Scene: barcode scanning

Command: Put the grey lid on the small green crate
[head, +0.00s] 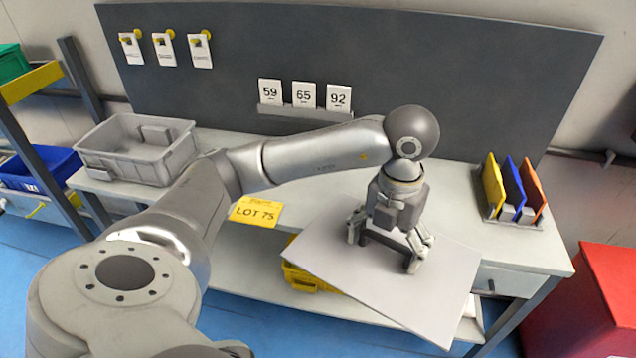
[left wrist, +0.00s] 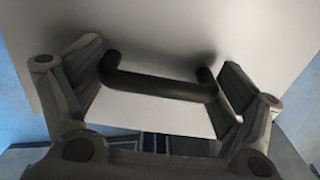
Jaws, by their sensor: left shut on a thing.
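The grey lid (head: 440,285) is a wide, flat, pale panel with a black bar handle (left wrist: 160,85). My left gripper (head: 386,244) is shut on this handle and holds the lid tilted over the front of the bench. In the left wrist view the fingers stand at both ends of the handle, and the lid (left wrist: 150,30) fills most of the picture. A green bin (head: 12,62), cut off by the left edge, sits on a side rack; I cannot tell whether it is the small green crate. No other green crate shows. My right gripper is out of view.
A yellow crate (head: 300,280) shows partly under the lid's left side. A grey crate (head: 135,150) stands on the bench's left end. A holder with coloured folders (head: 513,188) stands at right. A red bin (head: 605,300) and a blue bin (head: 40,170) flank the bench.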

